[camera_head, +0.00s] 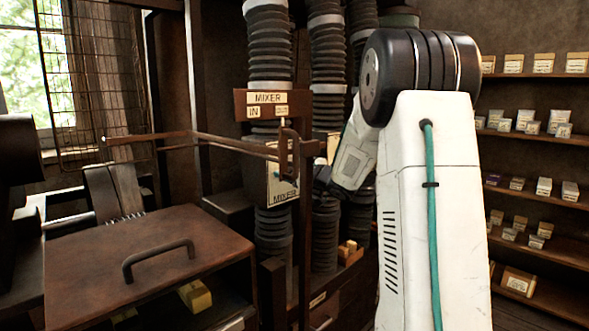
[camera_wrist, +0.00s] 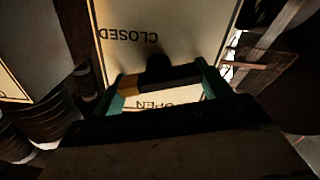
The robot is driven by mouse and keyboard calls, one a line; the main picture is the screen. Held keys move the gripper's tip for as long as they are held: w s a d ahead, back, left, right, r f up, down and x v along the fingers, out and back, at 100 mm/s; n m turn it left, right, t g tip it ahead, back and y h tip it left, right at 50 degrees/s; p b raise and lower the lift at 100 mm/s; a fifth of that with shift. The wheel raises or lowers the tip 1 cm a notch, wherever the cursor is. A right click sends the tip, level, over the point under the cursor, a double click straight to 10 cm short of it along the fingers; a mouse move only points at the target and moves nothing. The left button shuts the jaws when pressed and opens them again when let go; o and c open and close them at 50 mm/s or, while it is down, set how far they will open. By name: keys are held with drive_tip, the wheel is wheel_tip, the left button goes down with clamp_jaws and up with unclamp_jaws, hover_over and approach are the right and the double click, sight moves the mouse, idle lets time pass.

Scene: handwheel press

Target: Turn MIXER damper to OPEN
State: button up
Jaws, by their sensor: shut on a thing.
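The MIXER damper's pale label plate (camera_head: 283,186) is on the duct under the MIXER IN sign (camera_head: 267,98). In the wrist view the plate (camera_wrist: 165,25) appears upside down, with CLOSED at upper left and OPEN lower down, partly covered. The damper handle (camera_wrist: 165,80), a dark bar with a tan left part, lies across the plate between the two words. My gripper (camera_wrist: 162,88) has its teal fingers at both ends of this handle and is shut on it. In the head view, the handle and fingertips are small and largely hidden.
A thin horizontal rod frame (camera_head: 200,137) and a dark upright post stand in front of the ducts. A brown lidded box (camera_head: 150,260) with a handle is at lower left. Shelves (camera_head: 540,195) with small boxes line the right wall.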

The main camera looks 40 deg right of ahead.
drive_tip(key=n, duration=0.7)
drive_tip(key=shift+a+f, duration=0.1)
drive_tip(key=shift+f, duration=0.05)
drive_tip(key=n, duration=0.7)
drive_tip(key=shift+f, duration=0.2)
drive_tip(key=shift+s, duration=0.1)
drive_tip(key=o, duration=1)
drive_tip(key=shift+a, duration=0.1)
drive_tip(key=shift+n, duration=0.3)
drive_tip(key=s, duration=0.7)
drive_tip(key=shift+s+d, duration=0.3)
drive_tip(key=shift+s, duration=0.1)
